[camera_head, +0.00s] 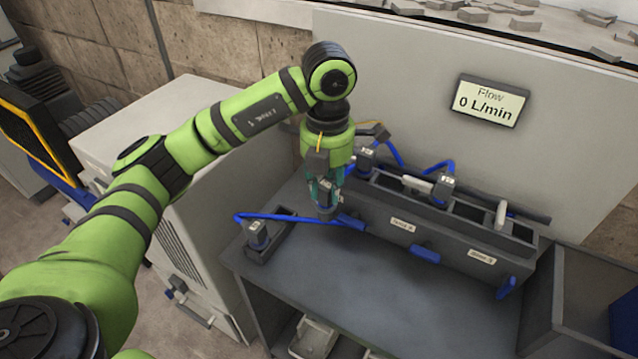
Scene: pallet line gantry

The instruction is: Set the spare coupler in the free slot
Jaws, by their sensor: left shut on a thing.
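My left gripper (325,205) points down at the left end of the dark slotted rack (445,238). It is shut on a grey coupler (324,190) with a pale label, partly hidden by the fingers. I cannot tell whether this coupler is seated or held just above the rack. Another grey coupler (258,232) stands in a small dark holder to the left. My right gripper is out of view.
Blue handles (425,253) stick out along the rack's front. A blue hose (285,217) spans from the small holder to the rack. A panel (490,102) reads "Flow 0 L/min". The bench top (375,285) in front is clear. A white cabinet (180,170) stands left.

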